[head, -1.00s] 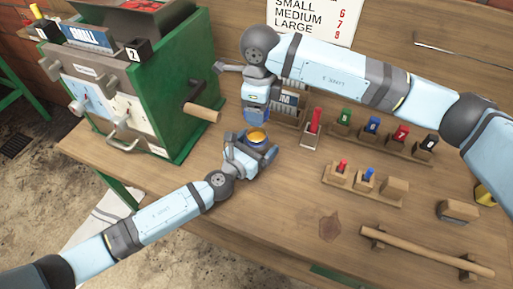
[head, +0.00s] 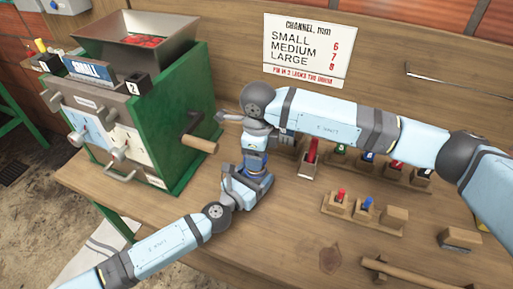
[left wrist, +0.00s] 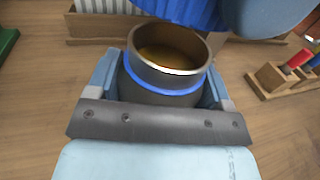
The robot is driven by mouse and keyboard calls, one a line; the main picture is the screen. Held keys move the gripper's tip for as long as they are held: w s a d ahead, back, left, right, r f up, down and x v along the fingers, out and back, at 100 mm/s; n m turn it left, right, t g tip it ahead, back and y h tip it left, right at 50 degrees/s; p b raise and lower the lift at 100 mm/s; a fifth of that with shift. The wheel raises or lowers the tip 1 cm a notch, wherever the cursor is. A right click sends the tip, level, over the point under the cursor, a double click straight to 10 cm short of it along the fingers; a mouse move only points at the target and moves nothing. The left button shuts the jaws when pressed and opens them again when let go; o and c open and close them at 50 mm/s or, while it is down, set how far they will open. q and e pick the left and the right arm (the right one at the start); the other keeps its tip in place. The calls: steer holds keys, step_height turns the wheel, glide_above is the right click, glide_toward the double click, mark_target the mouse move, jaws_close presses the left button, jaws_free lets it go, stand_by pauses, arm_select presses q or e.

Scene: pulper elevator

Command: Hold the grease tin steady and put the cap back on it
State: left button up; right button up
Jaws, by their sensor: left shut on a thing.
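The grease tin (left wrist: 165,82) is a dark open cylinder with a metal rim, a blue band and amber grease inside. My left gripper (head: 248,183) is shut on the tin, one finger on each side, and the tin stands upright in the left wrist view. My right gripper (head: 255,161) is just above the tin in the head view and hides its mouth. A ribbed blue cap (left wrist: 185,10) shows at the top of the left wrist view, held at my right gripper's pale blue finger. It is beyond and above the rim, apart from it; its upper part is cut off.
The green pulper (head: 185,120) with its wooden handle (head: 199,144) stands left of the grippers. Racks with coloured pegs (head: 362,208) stand to the right. The bench (head: 285,240) is bare in front of the tin.

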steer(key=shift+f, duration=0.2)
steer(key=shift+f, duration=0.1)
steer(key=shift+f, duration=0.8)
steer(key=shift+f, duration=0.55)
stand_by(0.3)
